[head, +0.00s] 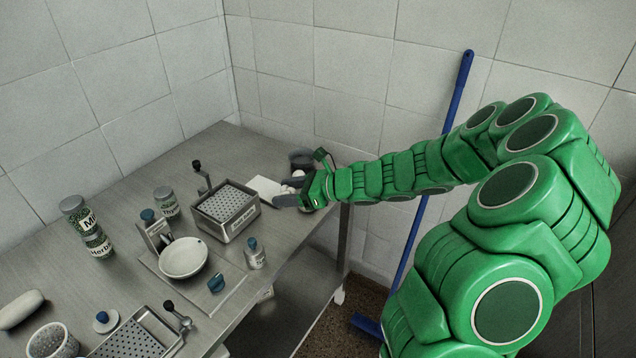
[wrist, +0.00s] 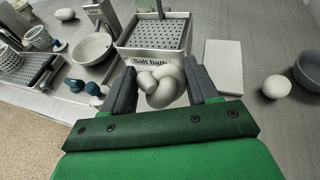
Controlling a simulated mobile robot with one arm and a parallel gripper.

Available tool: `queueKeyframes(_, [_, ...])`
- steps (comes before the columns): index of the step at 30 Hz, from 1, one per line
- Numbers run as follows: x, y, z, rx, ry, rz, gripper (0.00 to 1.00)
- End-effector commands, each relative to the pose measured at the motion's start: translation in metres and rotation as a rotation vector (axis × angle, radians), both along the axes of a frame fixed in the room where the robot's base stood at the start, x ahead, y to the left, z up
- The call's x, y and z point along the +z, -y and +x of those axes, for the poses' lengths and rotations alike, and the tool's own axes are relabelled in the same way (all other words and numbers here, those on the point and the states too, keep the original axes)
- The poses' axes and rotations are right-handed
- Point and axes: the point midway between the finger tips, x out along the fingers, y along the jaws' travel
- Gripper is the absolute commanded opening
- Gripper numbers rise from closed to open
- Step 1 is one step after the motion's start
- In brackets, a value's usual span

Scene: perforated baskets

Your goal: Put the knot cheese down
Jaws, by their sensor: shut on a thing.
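The knot cheese (wrist: 160,84) is a pale, smooth, knotted lump. In the wrist view it sits between the two dark fingers of my gripper (wrist: 161,90), which is shut on it. In the head view my gripper (head: 290,192) is at the table's far right part, beside a white board, and the cheese there is mostly hidden by the fingers. In the wrist view the cheese is in front of the basket labelled "Salt bath" (wrist: 158,56). I cannot tell whether it touches the table.
A white board (wrist: 222,66) lies right of the basket, with a pale ball (wrist: 276,87) and a dark bowl (wrist: 309,70) beyond. The table's edge is close to my gripper.

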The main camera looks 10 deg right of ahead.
Motion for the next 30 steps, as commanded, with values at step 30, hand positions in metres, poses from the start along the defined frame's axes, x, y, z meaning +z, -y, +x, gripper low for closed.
queueKeyframes(30, [0.003,0.16,0.112,-0.162,-0.012,-0.01,0.29])
